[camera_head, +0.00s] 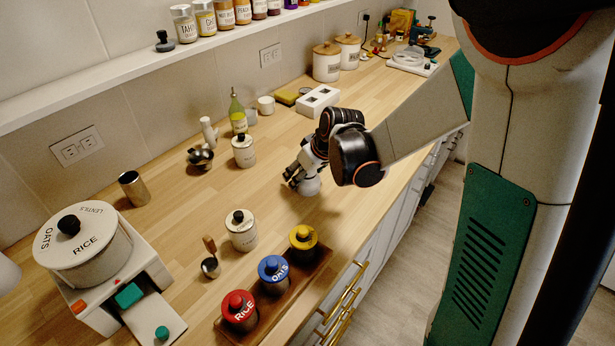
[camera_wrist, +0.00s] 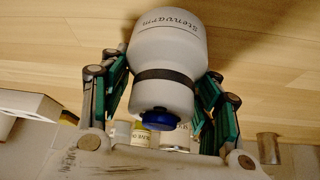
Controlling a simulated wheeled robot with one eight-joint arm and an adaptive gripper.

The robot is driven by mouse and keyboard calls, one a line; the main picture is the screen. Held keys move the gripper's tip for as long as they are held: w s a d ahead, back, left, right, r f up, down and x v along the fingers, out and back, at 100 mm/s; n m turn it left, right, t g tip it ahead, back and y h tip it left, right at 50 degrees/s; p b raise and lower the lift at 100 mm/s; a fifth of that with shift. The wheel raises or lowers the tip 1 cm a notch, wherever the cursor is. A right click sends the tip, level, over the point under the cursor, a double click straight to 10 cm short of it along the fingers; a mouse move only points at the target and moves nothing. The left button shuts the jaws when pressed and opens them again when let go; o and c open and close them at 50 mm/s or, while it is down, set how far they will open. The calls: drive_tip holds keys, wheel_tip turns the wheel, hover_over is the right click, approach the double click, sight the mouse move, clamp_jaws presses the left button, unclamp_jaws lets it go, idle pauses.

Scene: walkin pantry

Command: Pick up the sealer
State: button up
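A pale grey, bottle-shaped device (camera_wrist: 170,48) with a dark band, a blue end and the lettering "Stenvarm" is between my gripper's fingers in the wrist view; it appears to be the sealer. In the head view its pale rounded part (camera_head: 309,187) shows low under my gripper (camera_head: 302,178), at the counter near the front edge. My gripper also shows in the wrist view (camera_wrist: 165,76), with green-padded fingers on either side of the device, very close to it. I cannot tell whether both fingers press on it. Much of the device is hidden by my gripper in the head view.
On the wooden counter (camera_head: 165,225), red, blue (camera_head: 273,273) and yellow-lidded jars stand on a tray to the front. A cream jar (camera_head: 241,232) is behind them. A white slotted block (camera_head: 318,101) and an oil bottle (camera_head: 237,112) stand farther back. Clear counter lies left of my gripper.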

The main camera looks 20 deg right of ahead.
drive_tip(key=c, duration=0.4)
drive_tip(key=shift+o, duration=0.2)
drive_tip(key=shift+r, duration=0.1)
